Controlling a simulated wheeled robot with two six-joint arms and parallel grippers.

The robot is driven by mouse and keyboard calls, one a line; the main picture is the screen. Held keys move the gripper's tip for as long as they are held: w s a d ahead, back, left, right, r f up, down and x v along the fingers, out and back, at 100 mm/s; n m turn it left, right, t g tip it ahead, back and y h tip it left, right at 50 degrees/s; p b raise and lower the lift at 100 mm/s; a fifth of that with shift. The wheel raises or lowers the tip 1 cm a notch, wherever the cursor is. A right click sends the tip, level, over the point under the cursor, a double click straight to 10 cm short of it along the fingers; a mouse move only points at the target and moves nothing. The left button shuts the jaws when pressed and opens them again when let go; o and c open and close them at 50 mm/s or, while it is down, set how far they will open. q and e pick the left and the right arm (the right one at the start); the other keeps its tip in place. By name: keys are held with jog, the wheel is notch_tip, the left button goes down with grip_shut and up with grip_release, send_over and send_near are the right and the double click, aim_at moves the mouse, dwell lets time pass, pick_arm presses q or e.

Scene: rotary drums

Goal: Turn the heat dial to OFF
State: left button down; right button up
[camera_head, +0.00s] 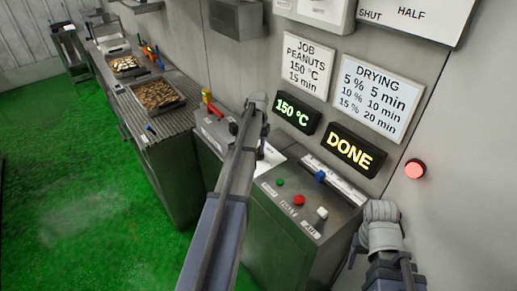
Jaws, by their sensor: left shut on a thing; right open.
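My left gripper (262,151) points down at the back of the control counter, below the green 150 °C display (296,112). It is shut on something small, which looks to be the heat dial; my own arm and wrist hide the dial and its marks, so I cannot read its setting. My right gripper (357,247) is open at the lower right, beside the counter's right end, and holds nothing that I can see.
The counter (273,221) carries green, red (299,200) and white buttons and a blue slider (320,176). A display reads DONE (349,150). A red lamp (415,169) glows on the wall. A red-yellow handle (207,97) stands left of my arm; trays (158,94) lie beyond.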

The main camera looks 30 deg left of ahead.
pick_arm(q)
jog(key=n, duration=1.4)
jog(key=shift+n, duration=0.3)
jog(key=n, duration=0.3)
jog(key=shift+n, duration=0.3)
jog(key=n, duration=0.3)
jog(key=shift+n, duration=0.4)
jog(key=n, duration=0.4)
jog(key=shift+n, duration=1.7)
